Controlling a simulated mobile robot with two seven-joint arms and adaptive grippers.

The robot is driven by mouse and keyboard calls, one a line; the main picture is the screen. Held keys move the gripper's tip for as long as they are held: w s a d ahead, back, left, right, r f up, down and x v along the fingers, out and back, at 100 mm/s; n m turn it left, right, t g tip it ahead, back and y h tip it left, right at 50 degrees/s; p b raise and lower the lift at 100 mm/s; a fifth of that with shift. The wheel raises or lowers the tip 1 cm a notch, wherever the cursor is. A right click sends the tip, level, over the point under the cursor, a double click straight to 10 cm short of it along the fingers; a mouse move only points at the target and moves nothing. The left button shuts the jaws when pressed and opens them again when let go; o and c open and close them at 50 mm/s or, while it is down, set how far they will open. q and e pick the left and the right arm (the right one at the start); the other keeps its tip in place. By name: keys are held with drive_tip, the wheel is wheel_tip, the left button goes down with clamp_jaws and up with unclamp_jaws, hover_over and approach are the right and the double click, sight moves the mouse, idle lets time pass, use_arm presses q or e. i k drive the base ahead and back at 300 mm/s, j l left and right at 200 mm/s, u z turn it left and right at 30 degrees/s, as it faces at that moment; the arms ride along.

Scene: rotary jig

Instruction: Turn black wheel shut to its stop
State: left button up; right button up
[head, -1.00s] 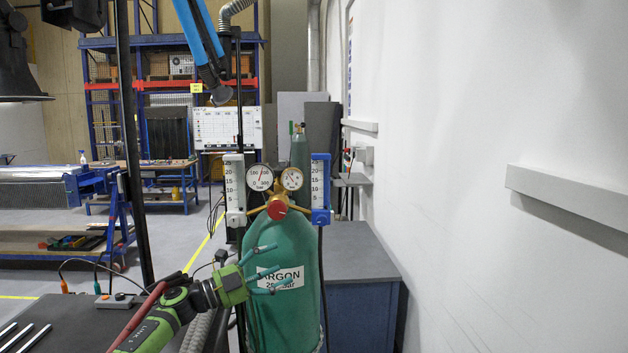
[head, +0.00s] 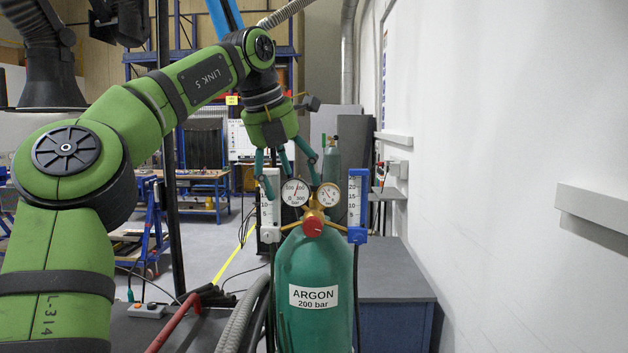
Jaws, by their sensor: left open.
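My left gripper (head: 288,178) has teal fingers that point down, spread open and empty. It is just above or behind the two round gauges, and I cannot tell whether it touches anything. The green argon cylinder (head: 314,270) stands upright below, with a brass regulator and a red knob (head: 313,226) on top. A white flow tube (head: 269,205) stands left of the gauges and a blue one (head: 357,205) right of them. I cannot make out a black wheel; the gauges and fingers may hide it. My right gripper is out of view.
A grey-topped blue cabinet (head: 395,285) stands right of the cylinder, beside the white wall (head: 520,120). A dark post (head: 167,150), a corrugated hose (head: 243,315) and a small button box (head: 147,310) are at left. A second cylinder (head: 331,160) stands behind.

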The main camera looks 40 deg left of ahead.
sight(313, 188)
drive_tip(key=i+j, duration=0.65)
drive_tip(key=j, duration=0.2)
